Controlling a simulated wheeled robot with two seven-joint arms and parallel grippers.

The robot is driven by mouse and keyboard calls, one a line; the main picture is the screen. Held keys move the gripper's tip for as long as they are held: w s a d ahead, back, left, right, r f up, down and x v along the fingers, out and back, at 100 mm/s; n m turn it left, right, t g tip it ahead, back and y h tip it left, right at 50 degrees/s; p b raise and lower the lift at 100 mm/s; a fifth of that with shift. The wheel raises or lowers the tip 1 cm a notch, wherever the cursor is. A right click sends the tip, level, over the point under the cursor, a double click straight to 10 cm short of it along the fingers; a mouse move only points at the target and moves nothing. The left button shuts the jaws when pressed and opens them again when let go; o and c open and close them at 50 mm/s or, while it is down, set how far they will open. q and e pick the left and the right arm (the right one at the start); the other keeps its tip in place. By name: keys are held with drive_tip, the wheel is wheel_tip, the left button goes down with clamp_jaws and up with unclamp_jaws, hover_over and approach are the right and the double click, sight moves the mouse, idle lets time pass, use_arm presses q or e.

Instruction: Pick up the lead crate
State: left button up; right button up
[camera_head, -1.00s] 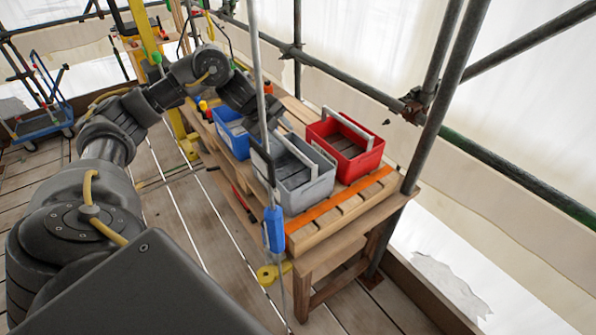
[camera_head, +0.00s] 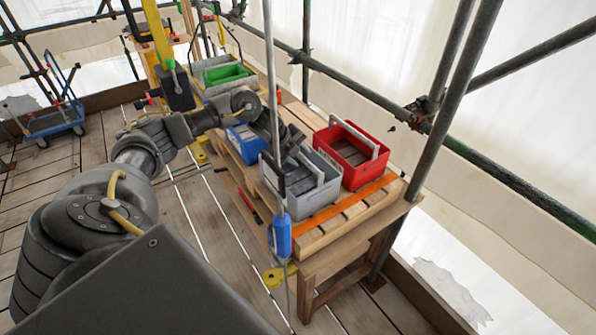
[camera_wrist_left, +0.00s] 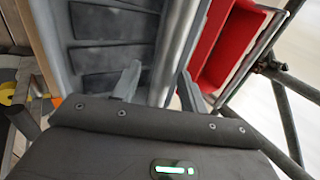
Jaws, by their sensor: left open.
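The grey crate (camera_head: 308,203), which I take for the lead crate, stands on a wooden bench between a blue and a red crate. Dark flat sheets lie in it and it has a pale carrying handle (camera_head: 311,166). My left gripper (camera_head: 287,152) is over the grey crate, partly hiding it in the head view. In the left wrist view the gripper (camera_wrist_left: 158,88) is open, its two fingers on either side of the grey handle bar (camera_wrist_left: 178,45). I cannot tell whether they touch it. The dark sheets (camera_wrist_left: 112,57) show beside the bar. My right gripper is not in view.
The red crate (camera_head: 352,181) stands close on the right, the blue crate (camera_head: 243,150) behind on the left. Scaffold tubes (camera_head: 450,110) rise at the right.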

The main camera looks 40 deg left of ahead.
use_arm(q)
drive_tip(key=shift+x, duration=0.8)
clamp_jaws()
drive_tip(key=shift+r, duration=0.15)
